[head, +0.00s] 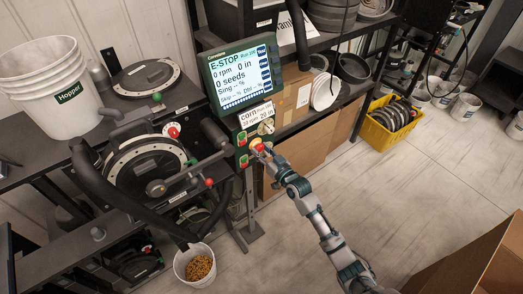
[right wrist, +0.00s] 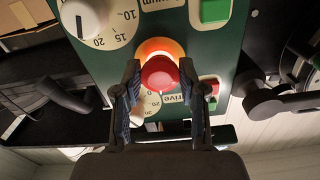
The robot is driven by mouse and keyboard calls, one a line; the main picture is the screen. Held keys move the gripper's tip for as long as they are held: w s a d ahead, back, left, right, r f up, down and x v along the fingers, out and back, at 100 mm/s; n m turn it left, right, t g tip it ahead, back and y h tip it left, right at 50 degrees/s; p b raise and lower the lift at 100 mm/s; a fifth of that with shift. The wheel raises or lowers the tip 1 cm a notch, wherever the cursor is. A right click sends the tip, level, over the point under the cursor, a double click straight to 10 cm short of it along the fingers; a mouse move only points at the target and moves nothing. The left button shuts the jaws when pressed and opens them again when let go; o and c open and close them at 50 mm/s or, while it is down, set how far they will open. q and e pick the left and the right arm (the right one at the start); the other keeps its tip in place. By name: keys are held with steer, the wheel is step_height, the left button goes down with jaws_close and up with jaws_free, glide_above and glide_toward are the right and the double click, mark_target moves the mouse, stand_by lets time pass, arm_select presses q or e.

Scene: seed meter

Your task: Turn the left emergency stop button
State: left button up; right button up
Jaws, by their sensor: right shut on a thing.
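The emergency stop button (head: 257,147) is a red knob on an orange-yellow base on the green control panel, below the display. In the right wrist view the red knob (right wrist: 159,72) is in the middle, in front of its glowing orange base. My right gripper (head: 263,151) reaches it from the lower right. In the right wrist view its two dark fingers (right wrist: 159,80) stand on either side of the knob, shut on it. Part of the base is hidden behind the knob. My left gripper is not in view.
The display (head: 241,76) reads E-STOP. Beside the button are a dial (head: 266,127) and red-green switches (head: 242,138). The seed meter (head: 145,168) stands left, with a white bucket of corn (head: 195,266) below. Open floor lies right.

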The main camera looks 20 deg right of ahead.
steer(key=m, duration=0.1)
steer(key=m+p, duration=0.1)
steer(key=shift+r+m, duration=0.25)
steer(key=shift+m, duration=0.15)
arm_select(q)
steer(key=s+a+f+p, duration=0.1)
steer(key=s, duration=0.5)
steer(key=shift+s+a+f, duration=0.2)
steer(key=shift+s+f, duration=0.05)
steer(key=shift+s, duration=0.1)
arm_select(e)
steer(key=shift+w+d+m, duration=0.1)
steer(key=shift+m, duration=0.9)
steer(key=o, duration=0.8)
steer(key=shift+c, duration=0.2)
steer(key=o, duration=0.4)
steer(key=shift+f, duration=0.15)
steer(key=shift+w, duration=0.1)
steer(key=shift+f, duration=0.1)
